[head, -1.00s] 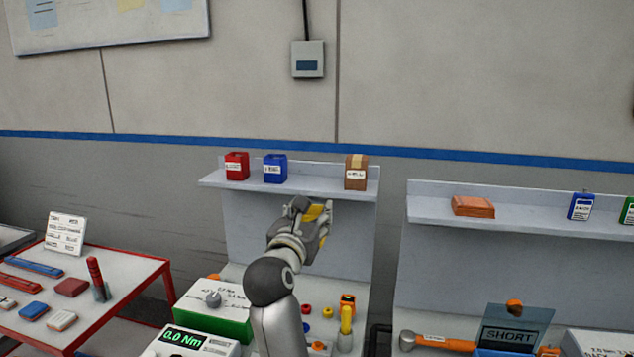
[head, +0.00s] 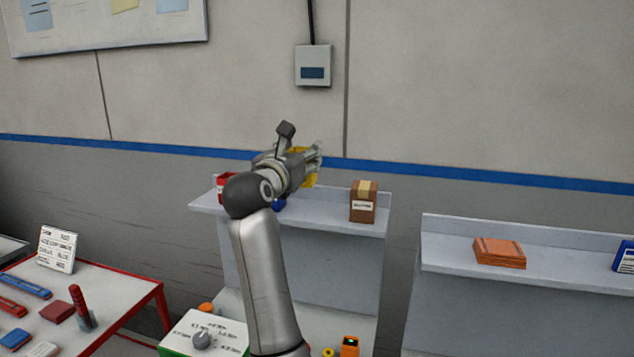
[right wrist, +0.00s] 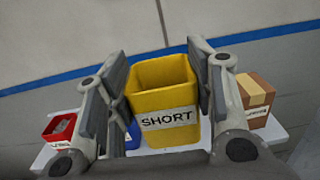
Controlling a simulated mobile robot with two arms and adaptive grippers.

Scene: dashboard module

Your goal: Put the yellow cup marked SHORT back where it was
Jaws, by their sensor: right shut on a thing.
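The yellow cup (right wrist: 165,88) has an open top and a white label reading SHORT. My right gripper (right wrist: 157,72) is shut on it, one finger on each side, and the cup is upright or nearly so. In the head view my right gripper (head: 314,162) is raised at the left shelf (head: 340,222), and the cup shows only as a yellow patch (head: 311,181) behind the fingers. In the wrist view the cup appears between the blue bin and the brown box. I cannot tell whether its base touches the shelf. My left gripper is not in view.
The brown box (head: 363,203) stands right of my gripper on the shelf. The red bin (head: 224,183) and blue bin (head: 279,205) are mostly hidden by my arm. Shelf surface between blue bin and brown box looks free. An orange stack (head: 499,252) lies on the right shelf.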

